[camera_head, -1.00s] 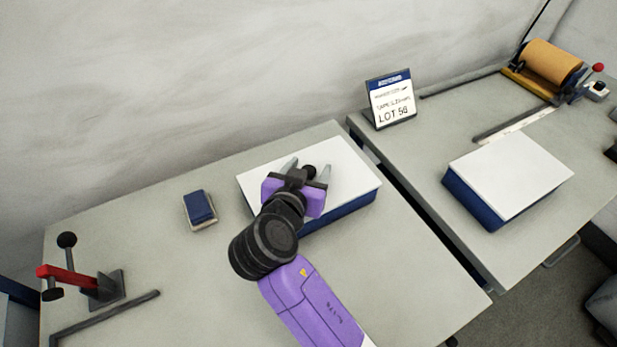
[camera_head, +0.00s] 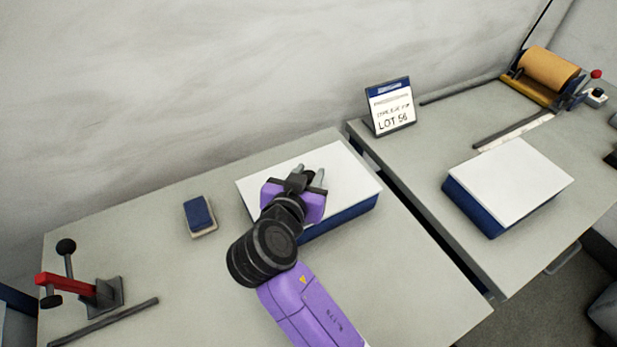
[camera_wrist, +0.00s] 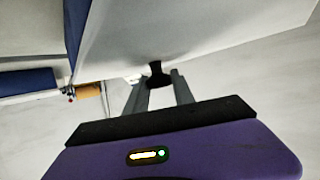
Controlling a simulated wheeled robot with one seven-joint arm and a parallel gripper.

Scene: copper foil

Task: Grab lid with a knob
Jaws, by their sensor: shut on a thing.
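The lid (camera_head: 347,181) is a flat white panel on top of a dark blue box (camera_head: 345,216) on the near table. Its small black knob (camera_wrist: 158,74) shows between my fingers in the wrist view and is mostly hidden in the head view. My gripper (camera_head: 308,176), purple with grey fingers, is over the lid and shut on the knob. In the wrist view my gripper (camera_wrist: 159,84) has one finger on each side of the knob. The lid appears to rest on the box, with no clear gap.
A second blue box with a white top (camera_head: 512,180) stands on the right table, no knob visible. A LOT 56 sign (camera_head: 391,107), a copper-coloured roll (camera_head: 549,68), a small blue block (camera_head: 200,214) and a red-handled lever (camera_head: 70,278) stand around.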

